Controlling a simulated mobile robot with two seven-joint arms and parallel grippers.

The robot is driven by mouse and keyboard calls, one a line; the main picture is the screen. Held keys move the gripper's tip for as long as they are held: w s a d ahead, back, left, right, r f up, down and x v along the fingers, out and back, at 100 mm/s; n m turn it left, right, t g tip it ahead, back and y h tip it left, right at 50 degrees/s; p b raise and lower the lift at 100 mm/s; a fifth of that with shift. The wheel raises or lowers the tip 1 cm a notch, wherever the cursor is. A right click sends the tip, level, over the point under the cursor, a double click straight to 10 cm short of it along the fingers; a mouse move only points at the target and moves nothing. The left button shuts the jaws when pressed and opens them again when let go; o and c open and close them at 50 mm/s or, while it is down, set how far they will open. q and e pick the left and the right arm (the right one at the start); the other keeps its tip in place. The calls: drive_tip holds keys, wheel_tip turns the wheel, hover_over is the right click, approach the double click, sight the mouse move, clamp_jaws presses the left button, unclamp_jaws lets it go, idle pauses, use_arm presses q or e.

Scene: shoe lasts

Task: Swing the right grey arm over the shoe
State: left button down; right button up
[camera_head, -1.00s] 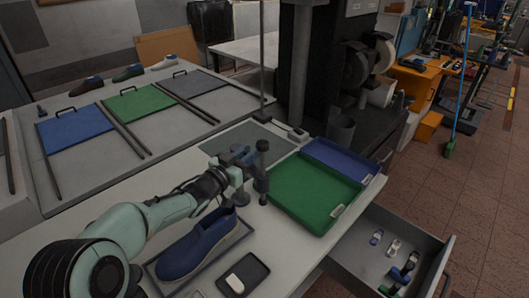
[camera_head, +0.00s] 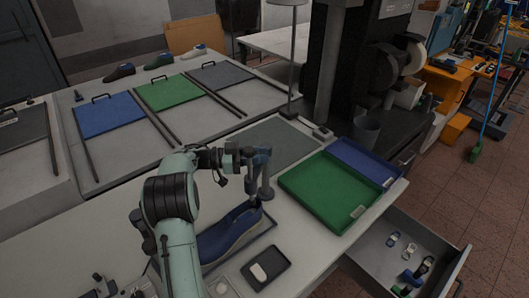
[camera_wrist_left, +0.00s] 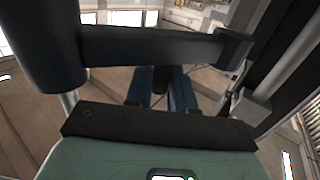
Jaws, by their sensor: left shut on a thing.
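The blue shoe (camera_head: 222,238) rests on a dark flat tray (camera_head: 240,248) on the table. The right grey arm's post (camera_head: 267,178) stands just beyond the shoe's far end. The arm's hanging end (camera_head: 253,188) appears over or beside that far end; contact is unclear. My left gripper (camera_head: 256,154) is shut at the top of the arm. In the left wrist view a dark grey bar (camera_wrist_left: 150,45) crosses the picture, with the blue fingers (camera_wrist_left: 160,88) beyond it. My right gripper is not in view.
A green tray (camera_head: 290,190) and a blue tray (camera_head: 365,157) lie right of the post. A small dark tray (camera_head: 282,272) with a pale piece sits right of the shoe. An open drawer (camera_head: 375,265) juts out at right. A grey-green mat (camera_head: 290,138) lies behind.

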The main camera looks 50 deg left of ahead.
use_arm(q)
drive_tip(key=shift+s+a+m+g+h+p, duration=0.2)
drive_tip(key=shift+a+m+g+h+p, duration=0.2)
drive_tip(key=shift+m+g+h, duration=0.35)
use_arm(e)
drive_tip(key=shift+w+r, duration=0.6)
use_arm(q)
drive_tip(key=shift+h, duration=0.25)
drive_tip(key=c, duration=1.1)
unclamp_jaws()
wheel_tip(320, 180, up, 20)
drive_tip(key=p, duration=0.1)
use_arm(e)
drive_tip(key=shift+w+r+t, duration=0.3)
drive_tip(key=shift+w+r, duration=0.6)
drive_tip(key=shift+w, duration=0.15)
